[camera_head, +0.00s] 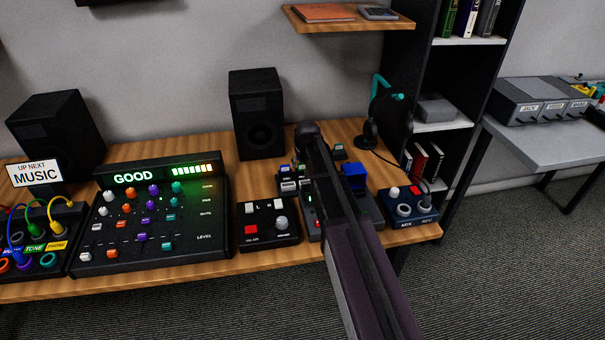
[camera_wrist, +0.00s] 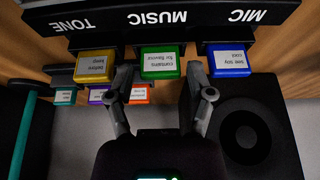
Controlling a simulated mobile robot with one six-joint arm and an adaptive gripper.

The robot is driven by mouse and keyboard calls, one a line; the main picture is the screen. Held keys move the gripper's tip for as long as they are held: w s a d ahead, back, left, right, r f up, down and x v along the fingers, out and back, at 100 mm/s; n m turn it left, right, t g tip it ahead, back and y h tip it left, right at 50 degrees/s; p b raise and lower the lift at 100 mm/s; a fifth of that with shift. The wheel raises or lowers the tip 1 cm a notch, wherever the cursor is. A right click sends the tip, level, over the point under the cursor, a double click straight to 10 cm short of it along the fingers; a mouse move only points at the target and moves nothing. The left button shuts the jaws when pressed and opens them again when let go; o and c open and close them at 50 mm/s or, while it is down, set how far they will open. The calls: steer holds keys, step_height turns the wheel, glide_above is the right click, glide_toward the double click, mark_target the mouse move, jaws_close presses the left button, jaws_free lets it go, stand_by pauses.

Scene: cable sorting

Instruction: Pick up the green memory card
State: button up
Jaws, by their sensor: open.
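The green memory card (camera_wrist: 159,64) has a white printed label and sits by the word MUSIC on a black rack (camera_wrist: 205,16) in the wrist view, where the writing appears upside down. My gripper (camera_wrist: 159,74) is open, with one finger on either side of the green card's near edge. I cannot tell whether the fingers touch it. A yellow card (camera_wrist: 95,65) sits by TONE to its left and a blue card (camera_wrist: 228,61) by MIC to its right. In the head view my arm covers part of the card area, and I cannot make out the green card there.
Smaller teal (camera_wrist: 65,97), purple (camera_wrist: 101,97) and orange (camera_wrist: 138,95) cards stand beyond the row. A black speaker (camera_head: 257,113), a headset on a stand (camera_head: 379,120), a small switch box (camera_head: 267,222) and a knob box (camera_head: 408,207) surround the card area.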

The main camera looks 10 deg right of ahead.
steer(key=shift+w+f+b, duration=0.2)
steer(key=shift+f+b, duration=0.1)
steer(key=shift+f, duration=0.25)
steer(key=c, duration=0.6)
